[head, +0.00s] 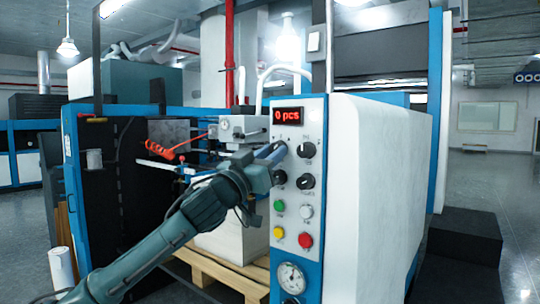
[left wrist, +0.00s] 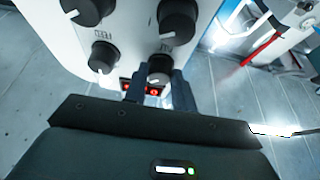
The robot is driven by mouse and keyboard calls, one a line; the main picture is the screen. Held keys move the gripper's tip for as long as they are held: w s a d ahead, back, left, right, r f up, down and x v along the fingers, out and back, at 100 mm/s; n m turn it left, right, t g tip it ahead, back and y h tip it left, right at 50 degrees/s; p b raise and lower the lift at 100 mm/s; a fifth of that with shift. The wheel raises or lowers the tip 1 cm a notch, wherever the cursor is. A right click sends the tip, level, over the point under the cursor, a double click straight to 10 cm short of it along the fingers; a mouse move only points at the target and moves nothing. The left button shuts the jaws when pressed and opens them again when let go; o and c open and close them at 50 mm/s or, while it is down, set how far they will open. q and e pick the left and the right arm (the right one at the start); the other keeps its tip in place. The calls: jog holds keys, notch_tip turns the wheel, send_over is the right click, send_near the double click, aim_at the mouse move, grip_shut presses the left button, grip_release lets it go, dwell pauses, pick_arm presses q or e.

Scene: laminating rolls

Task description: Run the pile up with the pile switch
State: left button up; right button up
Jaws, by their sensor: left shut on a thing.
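The control panel (head: 298,205) carries several black rotary knobs. My left gripper (head: 275,154) reaches the panel's upper left knob and largely hides it in the head view. In the left wrist view my left gripper (left wrist: 158,85) has its two fingers on either side of that upper left black knob (left wrist: 160,68), shut on it. I cannot read its label surely, so I cannot confirm it is the pile switch. A white pile (head: 222,242) stands on a wooden pallet (head: 215,277), partly hidden by my left arm. My right gripper is not in view.
A red display (head: 287,115) above the knobs reads "0 pcs". The upper right knob (head: 306,149) is close beside my gripper. Green (head: 279,206), white, yellow and red (head: 305,240) buttons and a gauge (head: 291,277) are below.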

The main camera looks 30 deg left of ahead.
pick_arm(q)
jog(key=c, duration=0.4)
jog(key=shift+o, duration=0.2)
jog(key=shift+n, duration=0.4)
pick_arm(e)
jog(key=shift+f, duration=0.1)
pick_arm(q)
jog(key=shift+d+r+n+g+y+p, duration=0.1)
jog(key=shift+d+n+g+y+p, duration=0.15)
jog(key=shift+n+y, duration=1.25)
jog(key=shift+n+g+y+p, duration=0.15)
jog(key=shift+n+g+y, duration=0.3)
jog(key=shift+n, duration=2)
jog(key=shift+d+r+n+g+y+p, duration=0.1)
jog(key=shift+d+n+g+y+p, duration=0.1)
jog(key=shift+n+y, duration=1.3)
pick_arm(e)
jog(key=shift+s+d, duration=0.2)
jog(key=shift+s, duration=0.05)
pick_arm(q)
jog(key=shift+a+n+h, duration=0.1)
jog(key=shift+n+h, duration=0.35)
jog(key=o, duration=1)
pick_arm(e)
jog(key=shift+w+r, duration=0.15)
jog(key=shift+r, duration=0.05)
